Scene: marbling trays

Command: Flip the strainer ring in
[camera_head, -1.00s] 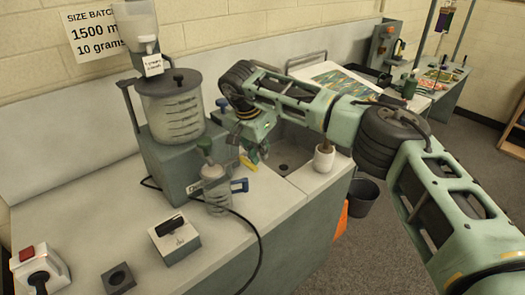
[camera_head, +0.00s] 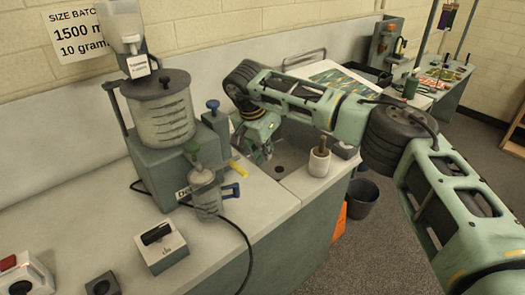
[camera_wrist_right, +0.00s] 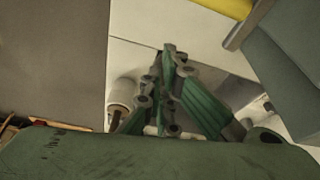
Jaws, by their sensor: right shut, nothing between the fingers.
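I cannot make out the strainer ring for certain. A clear jug with a green knob (camera_head: 205,196) stands at the front of the grey mixer stand (camera_head: 166,170). A blue handle (camera_head: 231,191) sticks out at the jug's right. A yellow handle (camera_head: 239,171) juts from the stand just behind it; a yellow part (camera_wrist_right: 225,7) also shows at the top of the right wrist view. My right gripper (camera_head: 265,158) is shut and empty, pointing down beside the stand, right of the yellow handle and apart from it. Its fingers (camera_wrist_right: 168,50) meet in the right wrist view. My left gripper is out of view.
A white cup (camera_head: 319,162) stands right of the gripper, near the sink. A switch box (camera_head: 160,247) and a black cable lie in front. A bucket (camera_head: 361,198) is on the floor.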

